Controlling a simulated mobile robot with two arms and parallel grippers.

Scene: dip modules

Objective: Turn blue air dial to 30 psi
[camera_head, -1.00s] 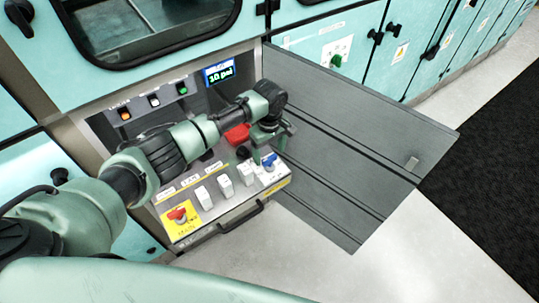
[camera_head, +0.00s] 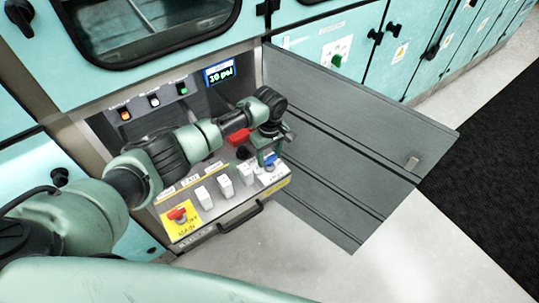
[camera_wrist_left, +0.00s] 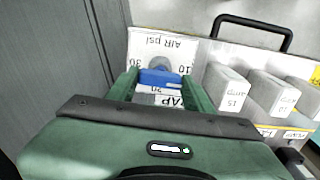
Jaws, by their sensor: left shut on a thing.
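The blue air dial (camera_head: 270,162) sits at the right end of the control panel's sloped front. My left gripper (camera_head: 267,156) is over it from above. In the left wrist view the blue dial (camera_wrist_left: 160,78) lies crosswise between the two fingers of my left gripper (camera_wrist_left: 161,88), which is shut on it. My right gripper is not in view.
White switches (camera_head: 225,186) stand in a row left of the dial, and a red knob (camera_head: 178,214) on a yellow plate is further left. A black handle (camera_head: 240,216) runs along the panel's front. The open grey door (camera_head: 350,140) is to the right.

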